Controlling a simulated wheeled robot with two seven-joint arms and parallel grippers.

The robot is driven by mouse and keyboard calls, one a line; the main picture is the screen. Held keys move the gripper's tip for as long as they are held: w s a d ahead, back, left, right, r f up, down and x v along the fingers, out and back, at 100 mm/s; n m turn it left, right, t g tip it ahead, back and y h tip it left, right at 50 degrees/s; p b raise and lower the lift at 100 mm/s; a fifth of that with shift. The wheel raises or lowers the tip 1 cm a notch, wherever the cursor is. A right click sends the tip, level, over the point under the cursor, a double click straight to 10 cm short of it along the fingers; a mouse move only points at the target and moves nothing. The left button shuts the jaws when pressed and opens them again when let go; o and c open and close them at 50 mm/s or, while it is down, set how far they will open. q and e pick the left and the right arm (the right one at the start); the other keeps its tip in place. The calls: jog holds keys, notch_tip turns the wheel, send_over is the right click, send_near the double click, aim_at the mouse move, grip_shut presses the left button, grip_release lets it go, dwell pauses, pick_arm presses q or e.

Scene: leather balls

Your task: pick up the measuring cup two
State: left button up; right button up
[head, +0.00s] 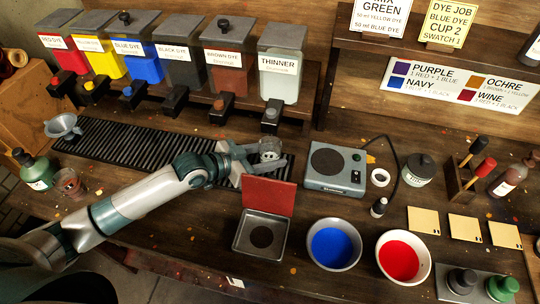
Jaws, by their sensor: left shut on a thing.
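A small clear measuring cup (269,146) is at the end of my left arm, near the right end of the black ribbed mat. My left gripper (270,160) is shut on this cup, with its fingers at the cup's sides. I cannot read any number on it, and its lower part is hidden by the gripper. Another clear cup (68,183) stands at the far left of the bench beside a green bottle. My right gripper is not in view.
Dye dispensers (139,60) line the back behind the ribbed mat (130,146). A scale (336,166) is right of the gripper. An open tin with a raised red lid (268,196) is just in front. Blue (334,244) and red (402,257) dye bowls stand front right.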

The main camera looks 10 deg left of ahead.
aim_at(261, 158)
pick_arm(q)
jog(key=shift+r, duration=0.1)
jog(key=shift+r+b, duration=0.3)
jog(key=shift+r, duration=0.05)
jog(key=shift+s+a+f+b, duration=0.1)
jog(key=shift+s+a+b, duration=0.45)
jog(key=shift+s+a, duration=0.55)
jog(key=s+a+b, duration=0.1)
jog(key=s+a, duration=0.2)
jog(key=shift+s, duration=0.1)
jog(key=shift+s+a+b, duration=0.2)
jog(key=shift+a+b, duration=0.1)
jog(key=shift+b, duration=0.05)
notch_tip(261, 158, up, 14)
jog(key=b, duration=0.1)
jog(key=shift+b, duration=0.3)
jog(key=shift+d, duration=0.1)
